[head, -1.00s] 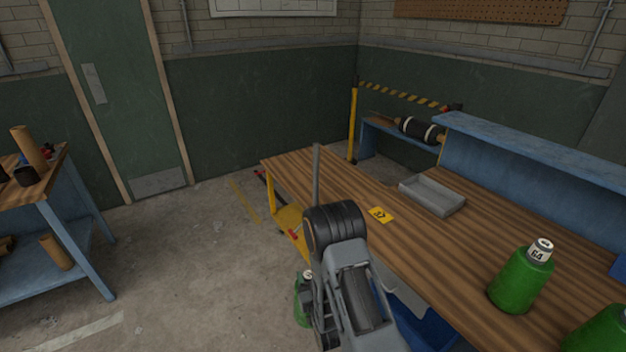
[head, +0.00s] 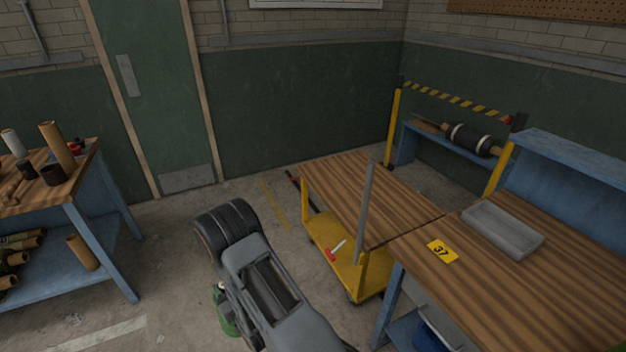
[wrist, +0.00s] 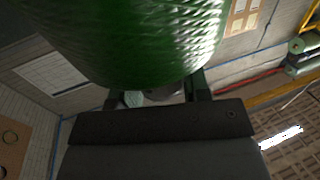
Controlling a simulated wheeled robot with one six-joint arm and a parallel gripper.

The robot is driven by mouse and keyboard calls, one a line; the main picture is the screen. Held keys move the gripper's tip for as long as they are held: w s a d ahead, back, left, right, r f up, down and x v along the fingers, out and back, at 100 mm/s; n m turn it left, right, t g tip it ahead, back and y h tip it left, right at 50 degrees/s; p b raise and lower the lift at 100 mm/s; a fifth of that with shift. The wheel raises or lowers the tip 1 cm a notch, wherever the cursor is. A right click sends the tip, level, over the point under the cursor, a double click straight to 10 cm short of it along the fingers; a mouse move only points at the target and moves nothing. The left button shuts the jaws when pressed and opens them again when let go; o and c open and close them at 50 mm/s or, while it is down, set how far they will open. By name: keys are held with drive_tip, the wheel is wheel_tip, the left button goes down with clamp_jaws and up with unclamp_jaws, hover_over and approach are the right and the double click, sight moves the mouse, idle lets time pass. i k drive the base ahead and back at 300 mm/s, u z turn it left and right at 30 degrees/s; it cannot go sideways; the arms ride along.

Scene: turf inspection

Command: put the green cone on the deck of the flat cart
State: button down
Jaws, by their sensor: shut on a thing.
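The green cone (head: 228,318) is low beneath my arm in the head view, mostly hidden by the arm, with its pale tip just showing. In the wrist view its green, shiny, ridged body (wrist: 130,40) fills the upper middle. My gripper (wrist: 162,97) is shut on its narrow end; the jaws are partly hidden. The flat cart has a wooden plank deck (head: 345,190) and a yellow lower shelf (head: 345,268). It stands to the right of my arm in the head view. The cone is apart from it, over the floor to its left. The visible deck is bare.
A grey post (head: 366,205) rises at the cart's near side. A wooden bench (head: 490,290) with a grey tray (head: 502,228) stands close at right. Another bench (head: 95,220) is at left. Floor between is clear.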

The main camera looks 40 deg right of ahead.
sight(355, 185)
drive_tip(key=u, duration=0.05)
drive_tip(key=i, duration=1.05)
drive_tip(key=z, duration=0.65)
drive_tip(key=i, duration=0.65)
drive_tip(key=z, duration=0.75)
